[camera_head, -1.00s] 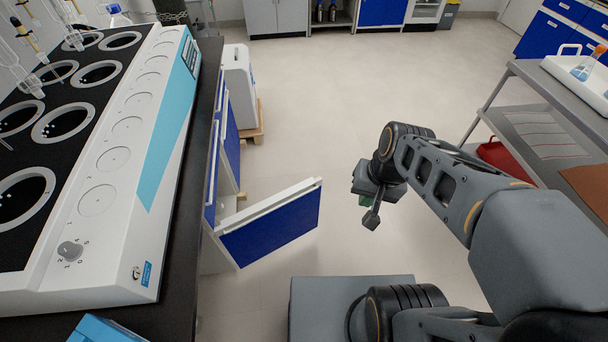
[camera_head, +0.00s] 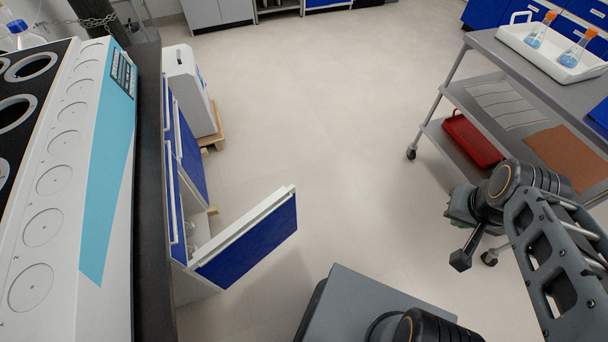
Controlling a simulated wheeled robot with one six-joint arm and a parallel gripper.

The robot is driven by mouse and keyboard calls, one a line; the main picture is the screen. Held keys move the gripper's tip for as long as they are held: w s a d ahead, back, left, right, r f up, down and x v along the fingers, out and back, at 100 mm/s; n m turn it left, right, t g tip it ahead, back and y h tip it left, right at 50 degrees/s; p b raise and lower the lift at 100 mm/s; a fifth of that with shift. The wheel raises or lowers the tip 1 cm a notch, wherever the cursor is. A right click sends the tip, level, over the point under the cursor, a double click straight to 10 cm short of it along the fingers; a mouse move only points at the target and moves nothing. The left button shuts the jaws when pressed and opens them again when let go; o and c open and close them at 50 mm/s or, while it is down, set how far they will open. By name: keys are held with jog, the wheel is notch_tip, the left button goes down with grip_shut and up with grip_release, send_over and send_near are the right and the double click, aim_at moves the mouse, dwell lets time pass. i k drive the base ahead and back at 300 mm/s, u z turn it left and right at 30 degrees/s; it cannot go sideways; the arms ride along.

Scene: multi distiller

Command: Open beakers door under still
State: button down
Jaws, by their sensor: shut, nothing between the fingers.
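The cabinet door (camera_head: 250,247) under the bench is blue with a white edge. It stands swung out from the cabinet, open at a wide angle. Some glassware (camera_head: 191,240) shows dimly inside behind it. The still (camera_head: 62,190), white with a light blue stripe and black top, sits on the bench above. My gripper (camera_head: 461,252) is at the right, well apart from the door, over the floor by the cart. It looks shut and empty; its fingers are partly hidden by the wrist.
A grey cart (camera_head: 540,90) stands at the right, with a white tray (camera_head: 556,54) of flasks on top and a red tray (camera_head: 472,140) below. A white box-shaped unit (camera_head: 188,92) stands on a pallet beyond the cabinets. The floor (camera_head: 320,120) between bench and cart is clear.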

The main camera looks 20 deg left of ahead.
aim_at(227, 257)
jog(key=z, duration=0.2)
jog(key=i, duration=1.7)
jog(key=u, duration=3.8)
jog(key=i, duration=0.5)
jog(key=u, duration=0.1)
